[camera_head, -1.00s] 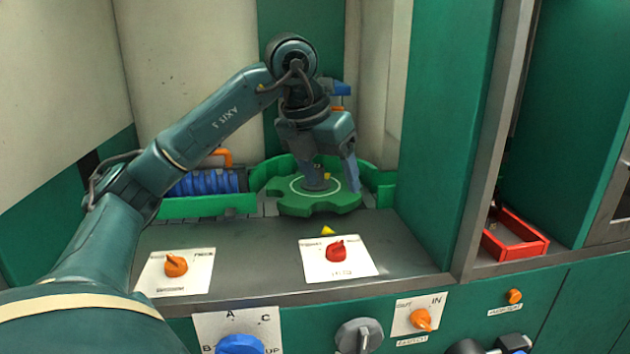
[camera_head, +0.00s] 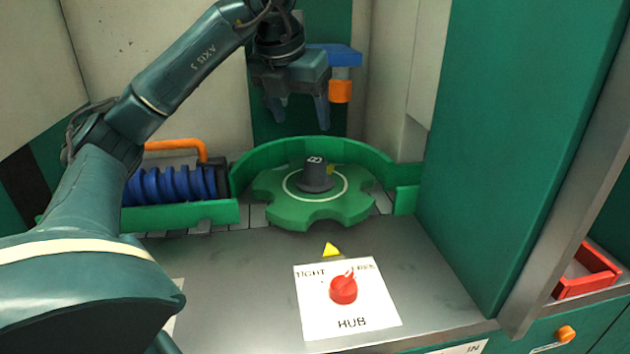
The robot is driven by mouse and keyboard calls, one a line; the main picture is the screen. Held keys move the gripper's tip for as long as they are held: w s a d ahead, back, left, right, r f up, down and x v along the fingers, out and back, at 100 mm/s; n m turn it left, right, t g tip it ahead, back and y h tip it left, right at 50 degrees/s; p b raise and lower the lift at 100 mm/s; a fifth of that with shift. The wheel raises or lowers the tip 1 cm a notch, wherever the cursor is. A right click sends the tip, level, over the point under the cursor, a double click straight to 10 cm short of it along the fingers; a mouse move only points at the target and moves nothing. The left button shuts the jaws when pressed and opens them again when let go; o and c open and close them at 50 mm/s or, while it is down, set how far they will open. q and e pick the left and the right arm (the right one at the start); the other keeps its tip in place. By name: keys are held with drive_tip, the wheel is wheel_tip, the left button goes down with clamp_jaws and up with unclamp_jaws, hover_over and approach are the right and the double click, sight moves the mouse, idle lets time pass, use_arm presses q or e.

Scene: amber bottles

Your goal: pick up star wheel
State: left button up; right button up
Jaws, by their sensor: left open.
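The star wheel (camera_head: 348,205) is a flat green disc with rounded notches in its rim and a white ring on top. It lies level, with a dark hub knob (camera_head: 315,178) standing at its centre, marked on top and with a small yellow mark at its side. My left gripper (camera_head: 300,118) is open and empty, pointing down above and behind the hub, clear of the wheel. A red hub switch (camera_head: 343,290) on a white plate with "TIGHT", "HUB" and a partly unclear word sits in front; its pointer tips up and right. My right gripper is not in view.
A curved green guide wall (camera_head: 290,150) wraps the wheel's back. A blue screw (camera_head: 170,186) lies along the left behind a green rail. A green panel stands right, with a red tray (camera_head: 588,272) beyond.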

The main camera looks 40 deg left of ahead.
use_arm(q)
hover_over(314, 161)
drive_tip(key=s, duration=0.3)
drive_tip(key=f, duration=0.6)
drive_tip(key=shift+w+d+f, duration=0.1)
drive_tip(key=shift+w+d, duration=0.15)
drive_tip(key=shift+d, duration=0.05)
drive_tip(key=shift+w+p+x, duration=0.1)
drive_tip(key=shift+p+x, duration=0.1)
drive_tip(key=shift+x, duration=1.15)
drive_tip(key=shift+w+p+x, duration=0.15)
drive_tip(key=shift+p+x, duration=0.05)
drive_tip(key=shift+x, duration=1.15)
drive_tip(key=shift+c, duration=0.2)
drive_tip(key=c, duration=1.2)
drive_tip(key=shift+r, duration=0.3)
